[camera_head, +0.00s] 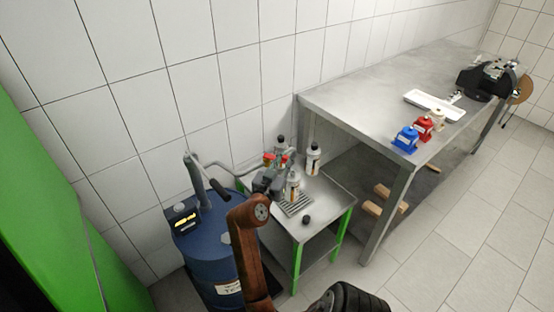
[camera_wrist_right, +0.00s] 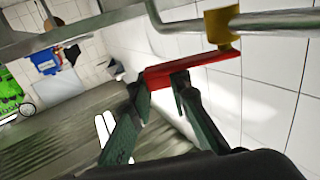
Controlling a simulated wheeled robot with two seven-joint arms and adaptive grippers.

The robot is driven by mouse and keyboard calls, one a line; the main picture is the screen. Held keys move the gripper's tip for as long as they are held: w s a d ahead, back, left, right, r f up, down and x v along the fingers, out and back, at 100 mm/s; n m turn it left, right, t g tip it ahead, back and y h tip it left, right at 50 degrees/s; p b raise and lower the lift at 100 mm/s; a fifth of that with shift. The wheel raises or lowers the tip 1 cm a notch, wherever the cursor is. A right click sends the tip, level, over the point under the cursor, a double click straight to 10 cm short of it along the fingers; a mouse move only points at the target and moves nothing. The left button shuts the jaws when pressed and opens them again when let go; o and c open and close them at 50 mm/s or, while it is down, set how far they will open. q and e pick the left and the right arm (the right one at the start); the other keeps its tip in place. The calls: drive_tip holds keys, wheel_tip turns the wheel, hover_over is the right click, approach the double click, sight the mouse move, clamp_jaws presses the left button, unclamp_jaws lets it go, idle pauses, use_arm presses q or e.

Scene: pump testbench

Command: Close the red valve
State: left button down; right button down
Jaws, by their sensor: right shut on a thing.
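The red valve has a flat red handle (camera_wrist_right: 190,68) on a brass-yellow body (camera_wrist_right: 222,27), mounted on a grey metal pipe (camera_wrist_right: 275,20) in the right wrist view. My right gripper (camera_wrist_right: 160,88) has its two dark green fingers on the handle, one at each side near its free end, and is shut on it. In the head view, my right gripper (camera_head: 269,181) is at the pipe above the small steel table. Small red parts show there beside it, and the gripper partly hides the valve. My left gripper is not in view.
A blue drum (camera_head: 205,245) stands left of the green-legged small table (camera_head: 318,200). Bottles, including a white one (camera_head: 313,160), stand close to my right gripper.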

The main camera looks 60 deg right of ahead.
drive_tip(key=shift+r, duration=0.15)
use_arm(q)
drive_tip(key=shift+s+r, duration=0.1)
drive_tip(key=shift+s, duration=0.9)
use_arm(e)
drive_tip(key=c, duration=1.8)
unclamp_jaws()
